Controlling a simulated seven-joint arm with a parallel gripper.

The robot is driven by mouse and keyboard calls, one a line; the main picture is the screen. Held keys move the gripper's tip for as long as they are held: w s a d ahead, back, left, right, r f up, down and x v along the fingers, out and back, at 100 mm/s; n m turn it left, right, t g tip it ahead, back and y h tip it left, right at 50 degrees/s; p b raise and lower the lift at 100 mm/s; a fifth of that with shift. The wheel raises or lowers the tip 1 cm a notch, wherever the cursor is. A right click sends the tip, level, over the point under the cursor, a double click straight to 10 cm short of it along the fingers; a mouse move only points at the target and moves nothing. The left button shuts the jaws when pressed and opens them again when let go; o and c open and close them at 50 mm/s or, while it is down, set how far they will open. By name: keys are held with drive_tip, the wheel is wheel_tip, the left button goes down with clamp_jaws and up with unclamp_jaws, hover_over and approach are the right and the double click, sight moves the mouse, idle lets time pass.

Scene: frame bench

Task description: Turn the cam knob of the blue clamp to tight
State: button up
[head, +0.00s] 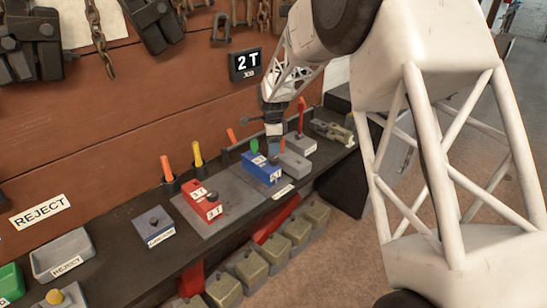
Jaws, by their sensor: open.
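The blue clamp (257,171) is a small block with white labels on its front, standing on a grey plate on the bench. A small dark knob on its top right is partly hidden by my gripper. My gripper (274,148) points down just above the right end of the blue clamp. Its fingers are open, with nothing visible between them. I cannot tell whether they touch the knob, or read the knob's setting.
A red clamp (196,204) with labels stands to the left, and a grey block (295,164) to the right. Upright coloured handles line the back. A display (245,64) reads "2 T JOB". A grey reject tray (63,254) sits at the left. Chains hang above.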

sight(274, 158)
drive_tip(key=n, duration=1.1)
drive_tip(key=shift+n, duration=0.4)
drive_tip(key=n, duration=0.5)
drive_tip(key=shift+w+d, duration=0.1)
drive_tip(key=n, duration=0.6)
drive_tip(key=shift+f, duration=0.1)
drive_tip(key=shift+f, duration=0.1)
drive_tip(key=shift+f, duration=3.8)
